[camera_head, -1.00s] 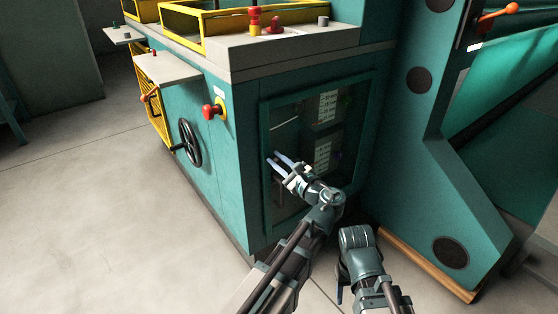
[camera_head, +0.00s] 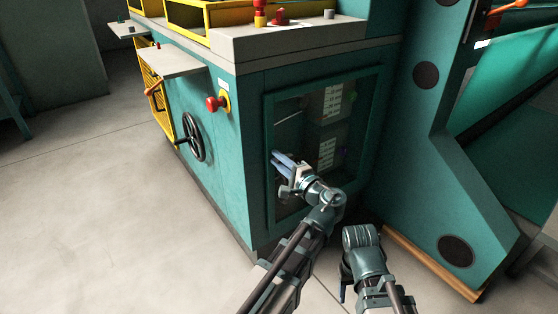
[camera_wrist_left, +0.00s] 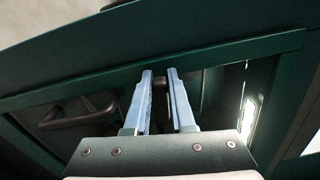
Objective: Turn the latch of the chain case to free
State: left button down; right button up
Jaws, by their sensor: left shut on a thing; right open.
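The chain case appears to be the green-framed, windowed panel (camera_head: 268,120) on the front of the teal machine. My left gripper (camera_head: 279,159) is at the left edge of this panel. In the left wrist view, its two pale blue fingers (camera_wrist_left: 160,88) are close together, on either side of a small dark knob that I take to be the latch (camera_wrist_left: 161,82). The fingers hide most of it, so its angle cannot be told.
A black handwheel (camera_head: 193,138) and a red knob (camera_head: 213,104) stick out from the machine's left side. A teal side frame (camera_head: 440,165) stands close on the right. The floor (camera_head: 90,210) at the left is clear.

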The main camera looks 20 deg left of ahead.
pick_arm(q)
jog(key=shift+f+n, duration=0.2)
jog(key=shift+n, duration=0.6)
pick_arm(e)
jog(key=shift+f, duration=0.2)
pick_arm(q)
jog(key=c, duration=0.8)
grip_release()
jog(key=shift+o, duration=0.2)
jog(key=shift+s, duration=0.1)
